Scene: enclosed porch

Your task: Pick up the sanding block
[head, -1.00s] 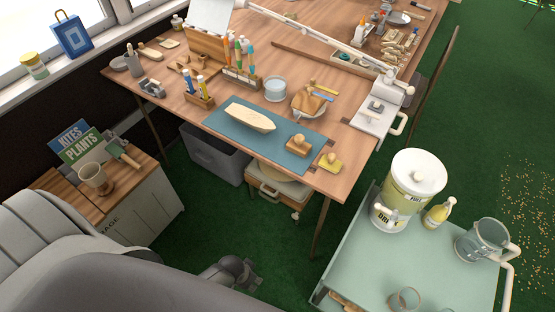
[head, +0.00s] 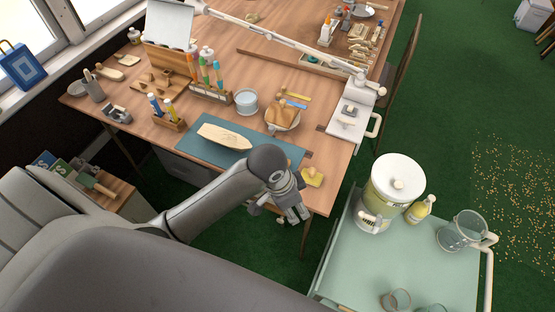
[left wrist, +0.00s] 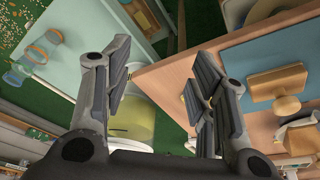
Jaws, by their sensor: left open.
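The sanding block looks to be the tan wooden block with a raised grip, which shows in the left wrist view (left wrist: 278,83) at the mat's end. The blue-green mat (head: 205,148) lies on the wooden workbench. My left gripper (head: 298,214) is open and empty, its fingers pointing down just off the bench's front edge. In the left wrist view the open fingers (left wrist: 158,92) stand apart, with the block to the right, outside them.
A pale boat hull (head: 224,136) lies on the mat. A bowl with a brown cloth (head: 282,117) and a glass jar (head: 246,102) stand behind. A green trolley (head: 395,258) with a drink dispenser (head: 392,190), yellow bottle and pitcher (head: 462,232) stands to the right.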

